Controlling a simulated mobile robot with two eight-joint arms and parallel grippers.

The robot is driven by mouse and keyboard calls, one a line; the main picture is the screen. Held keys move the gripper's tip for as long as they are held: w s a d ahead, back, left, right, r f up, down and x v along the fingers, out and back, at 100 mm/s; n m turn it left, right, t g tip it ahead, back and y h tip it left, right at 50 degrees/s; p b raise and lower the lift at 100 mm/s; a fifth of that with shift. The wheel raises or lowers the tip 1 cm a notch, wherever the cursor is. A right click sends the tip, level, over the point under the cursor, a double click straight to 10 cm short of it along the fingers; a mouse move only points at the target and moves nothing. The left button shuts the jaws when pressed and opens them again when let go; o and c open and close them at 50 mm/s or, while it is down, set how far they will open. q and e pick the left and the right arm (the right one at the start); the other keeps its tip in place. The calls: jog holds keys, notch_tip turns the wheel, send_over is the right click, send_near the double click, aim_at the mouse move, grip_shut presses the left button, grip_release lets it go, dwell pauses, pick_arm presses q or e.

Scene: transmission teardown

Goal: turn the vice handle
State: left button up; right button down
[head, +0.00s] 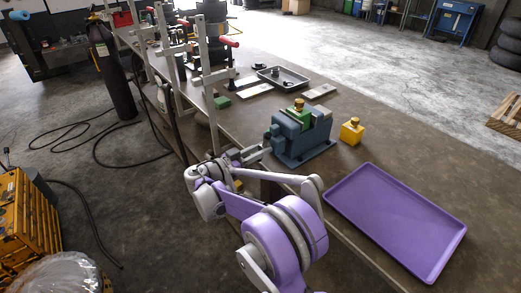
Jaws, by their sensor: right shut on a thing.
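A blue vice (305,143) stands on the workbench right of the picture's middle, with a green part (299,110) topped by a brass-coloured piece between its jaws. My right gripper (258,152) is at the left end of the vice, where the handle is, and it is shut on the vice handle. The handle itself is small and mostly hidden by the fingers. My purple and grey right arm reaches up to it from the bottom of the picture. My left gripper is not in view.
A purple tray (397,222) lies empty at the front right of the workbench (400,145). A yellow block (351,131) stands right of the vice. A dark tray (283,78) and flat plates lie behind. Upright grey posts (207,85) line the bench's left edge.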

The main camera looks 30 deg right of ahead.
jog(key=c, duration=0.6)
grip_release()
jog(key=shift+a, duration=0.1)
jog(key=a, duration=0.7)
jog(key=a+b, duration=0.1)
jog(key=a, duration=0.2)
jog(key=shift+s+a, duration=0.3)
jog(key=shift+s, duration=0.1)
